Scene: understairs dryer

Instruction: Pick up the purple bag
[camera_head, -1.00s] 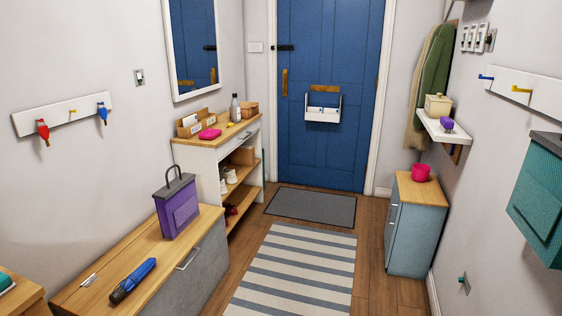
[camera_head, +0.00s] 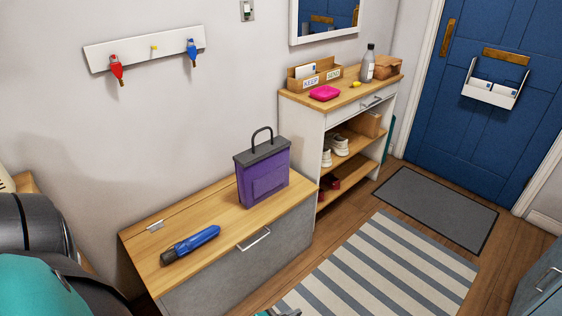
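The purple bag (camera_head: 263,177), with a dark grey top and a grey loop handle standing up, is upright on the wooden top of the low bench cabinet (camera_head: 225,215). It stands near the bench's right end, and nothing touches its handle. A dark grey and teal arm of mine fills the lower left corner, left of the bench. Neither gripper can be made out. A small grey and teal sliver shows at the bottom edge below the bench, too little to identify.
A blue and black cylinder, perhaps a torch or umbrella (camera_head: 190,245), lies on the bench left of the bag. A key rack (camera_head: 145,48) hangs above. A shelf unit (camera_head: 312,125) stands behind right. The striped rug (camera_head: 385,270) and floor at right are clear.

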